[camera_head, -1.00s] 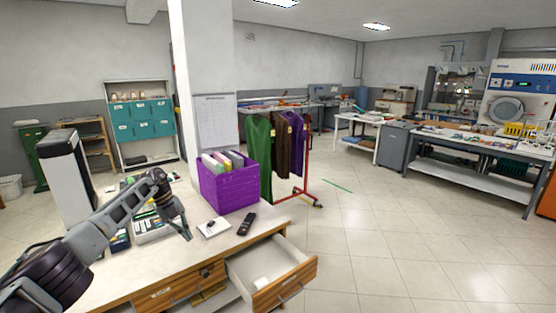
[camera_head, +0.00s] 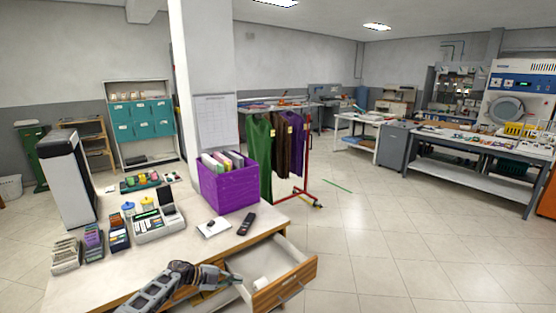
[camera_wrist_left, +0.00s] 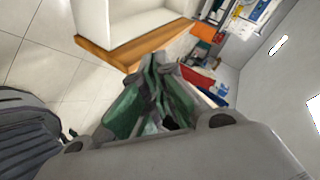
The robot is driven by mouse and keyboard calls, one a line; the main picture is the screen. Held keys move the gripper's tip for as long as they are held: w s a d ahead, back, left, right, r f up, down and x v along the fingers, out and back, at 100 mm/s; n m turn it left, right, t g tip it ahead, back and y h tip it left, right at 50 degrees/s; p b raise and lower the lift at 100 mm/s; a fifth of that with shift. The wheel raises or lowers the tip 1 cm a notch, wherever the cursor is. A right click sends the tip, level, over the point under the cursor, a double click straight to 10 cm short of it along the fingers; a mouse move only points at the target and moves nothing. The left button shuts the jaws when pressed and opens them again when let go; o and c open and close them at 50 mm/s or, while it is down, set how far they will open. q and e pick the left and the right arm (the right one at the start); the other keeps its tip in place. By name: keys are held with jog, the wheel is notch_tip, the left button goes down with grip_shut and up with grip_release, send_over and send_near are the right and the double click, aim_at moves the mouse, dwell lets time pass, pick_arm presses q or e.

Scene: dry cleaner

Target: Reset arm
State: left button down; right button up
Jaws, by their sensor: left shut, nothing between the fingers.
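My left arm reaches in from the bottom of the head view. Its gripper (camera_head: 232,277) is at the desk's front edge, beside the open drawer (camera_head: 285,272). The left gripper is shut and empty. In the left wrist view its fingers (camera_wrist_left: 156,64) lie together, with the white drawer and its wooden front beyond them. My right gripper is not in view.
The desk (camera_head: 185,245) holds a purple file box (camera_head: 228,188), a black remote (camera_head: 246,223), a card terminal (camera_head: 153,225) and several small items. A garment rack (camera_head: 306,165) stands behind. The floor to the right is clear.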

pick_arm(q)
jog(key=s+f+n+t+y, duration=0.1)
jog(key=s+f+n+t, duration=0.25)
jog(key=f, duration=0.45)
jog(key=s+f+n+t+y, duration=0.2)
jog(key=s+f+n, duration=0.25)
jog(key=f, duration=0.35)
jog(key=s+a+f+n+y, duration=0.3)
jog(key=s+f+n, duration=0.1)
jog(key=s+f, duration=0.45)
jog(key=s+a+f+n+y, duration=0.2)
jog(key=s+a+f+n, duration=0.1)
jog(key=s+f, duration=0.5)
jog(key=s+a+f+n+g+y, duration=0.1)
jog(key=s+f, duration=0.4)
jog(key=s, duration=0.8)
jog(key=s+a+f+n+g+y, duration=0.1)
jog(key=s+f+n+g, duration=0.2)
jog(key=s, duration=1.1)
jog(key=s+a+f+n+g+y, duration=0.1)
jog(key=s+f+g, duration=0.4)
jog(key=s, duration=0.9)
notch_tip(320, 180, down, 2)
jog(key=shift+a+n+y, duration=0.35)
jog(key=shift+n+y, duration=0.15)
jog(key=shift+n, duration=0.6)
jog(key=shift+s, duration=0.1)
